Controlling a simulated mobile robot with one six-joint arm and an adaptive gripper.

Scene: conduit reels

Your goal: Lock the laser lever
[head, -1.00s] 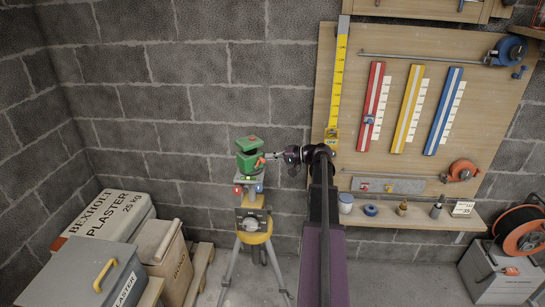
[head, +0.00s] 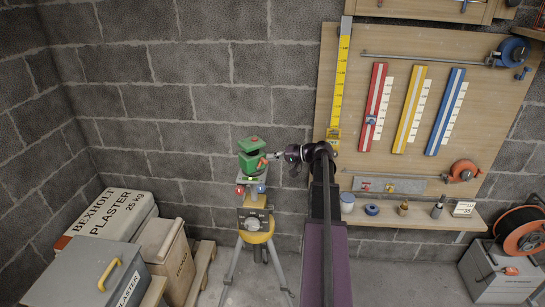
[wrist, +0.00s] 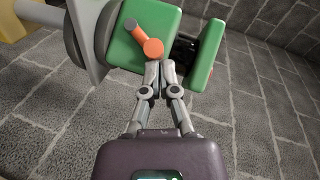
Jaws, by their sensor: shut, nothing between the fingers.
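The green laser (head: 251,158) stands on top of a tripod with a yellow head (head: 255,224). Its orange lever (head: 262,162) is on the right side of the green body. In the wrist view, the lever (wrist: 143,40) has a round orange hub and a short arm slanting to the upper left across the green face (wrist: 165,22). My gripper (wrist: 160,66) is shut and empty, its fingertips just below the hub. I cannot tell whether they touch it. In the head view, my gripper (head: 277,155) reaches the laser from the right.
A wooden board with a yellow scale (head: 341,80) and coloured rails is on the wall at right, above a shelf (head: 420,215). Plaster boxes (head: 110,215) and a grey toolbox (head: 85,272) stand at left. Clear floor surrounds the tripod's front.

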